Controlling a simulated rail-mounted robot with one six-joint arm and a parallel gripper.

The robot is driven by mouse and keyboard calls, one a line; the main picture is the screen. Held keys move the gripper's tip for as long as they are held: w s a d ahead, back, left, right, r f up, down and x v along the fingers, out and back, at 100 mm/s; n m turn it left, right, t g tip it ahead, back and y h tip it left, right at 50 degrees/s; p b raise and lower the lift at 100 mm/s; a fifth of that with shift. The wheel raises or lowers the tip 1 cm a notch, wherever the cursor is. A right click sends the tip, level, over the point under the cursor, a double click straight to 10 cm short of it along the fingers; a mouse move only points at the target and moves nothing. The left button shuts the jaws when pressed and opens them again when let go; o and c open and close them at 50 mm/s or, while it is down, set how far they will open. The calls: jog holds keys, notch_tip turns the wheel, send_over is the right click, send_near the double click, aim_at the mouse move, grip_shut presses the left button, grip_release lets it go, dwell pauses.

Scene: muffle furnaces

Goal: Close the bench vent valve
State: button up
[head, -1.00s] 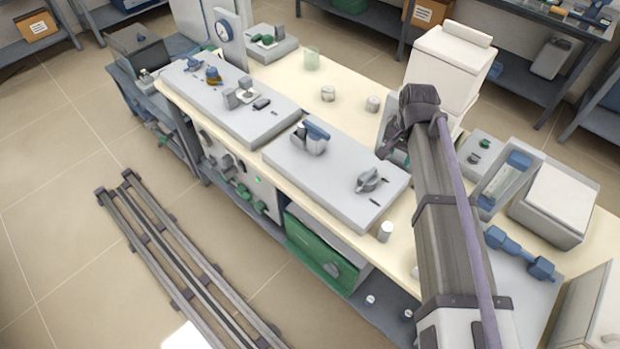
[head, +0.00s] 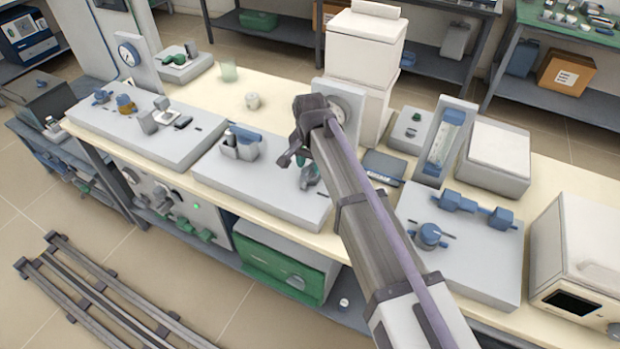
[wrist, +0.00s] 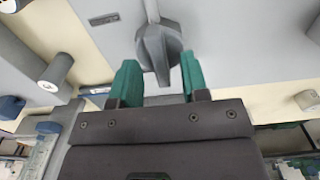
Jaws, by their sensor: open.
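A grey knob-like valve handle (head: 312,176) stands on the pale grey middle plate (head: 262,192) on the bench. In the wrist view the handle (wrist: 158,48) is a dark grey, faceted knob with a raised ridge. My gripper (wrist: 160,76) is open, with one green fingertip on each side of the knob's lower end in that view. I cannot tell whether either finger touches it. In the head view my gripper (head: 299,172) is mostly hidden behind my arm, with a bit of green showing beside the knob. No label on the knob is readable.
A blue-and-grey fitting (head: 241,142) stands on the same plate, left of the knob. A right-hand plate (head: 470,262) carries blue fittings (head: 454,201). A dial gauge (head: 342,108) and a white stacked unit (head: 362,50) stand behind my arm. The bench's back left is fairly clear.

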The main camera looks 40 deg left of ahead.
jog(key=shift+f, duration=0.65)
jog(key=shift+r, duration=0.2)
grip_shut()
